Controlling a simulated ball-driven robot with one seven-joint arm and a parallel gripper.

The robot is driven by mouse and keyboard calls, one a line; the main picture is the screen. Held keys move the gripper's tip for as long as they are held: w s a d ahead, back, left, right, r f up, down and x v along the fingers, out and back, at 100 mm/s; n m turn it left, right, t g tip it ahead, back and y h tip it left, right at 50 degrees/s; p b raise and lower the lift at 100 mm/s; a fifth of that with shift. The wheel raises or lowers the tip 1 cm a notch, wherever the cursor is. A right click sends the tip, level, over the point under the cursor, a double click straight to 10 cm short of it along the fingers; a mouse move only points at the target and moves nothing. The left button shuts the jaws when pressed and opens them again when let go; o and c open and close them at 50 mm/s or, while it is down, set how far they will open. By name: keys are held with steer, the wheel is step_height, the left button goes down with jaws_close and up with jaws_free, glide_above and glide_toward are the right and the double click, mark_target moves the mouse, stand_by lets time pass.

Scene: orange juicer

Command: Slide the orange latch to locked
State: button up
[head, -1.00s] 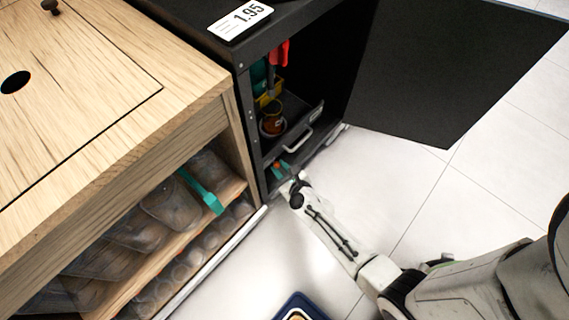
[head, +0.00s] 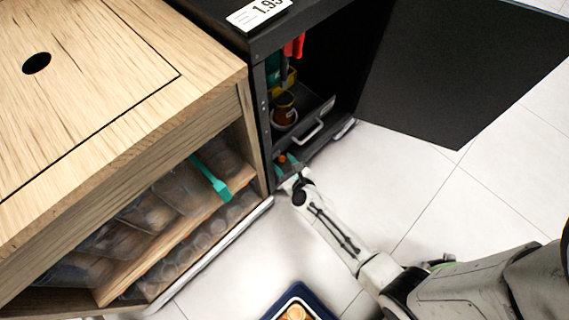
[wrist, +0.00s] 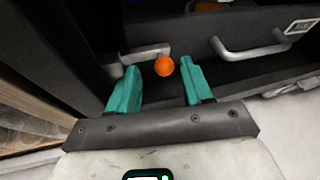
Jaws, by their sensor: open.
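The orange latch shows in the wrist view as a round orange knob (wrist: 164,66) at the end of a short grey metal bar (wrist: 146,53), low inside the black cabinet. In the head view the knob (head: 282,159) is a small orange spot near the cabinet's front left corner. My gripper (wrist: 158,76) has two teal fingers, open and apart. The knob lies between and just beyond the fingertips, nearer the right one in the picture. I cannot tell whether a finger touches it. In the head view my gripper (head: 288,168) is small and reaches the cabinet's opening.
A drawer with a grey handle (wrist: 250,48) is right of the knob; the handle also shows in the head view (head: 304,134). The wooden counter (head: 130,90) with bottle shelves stands left. The open black door (head: 450,70) is right. A blue tray (head: 275,313) lies at the bottom.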

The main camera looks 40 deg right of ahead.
steer(key=p+v, duration=0.2)
steer(key=v, duration=0.8)
steer(key=shift+s, duration=0.3)
steer(key=shift+a+r, duration=0.1)
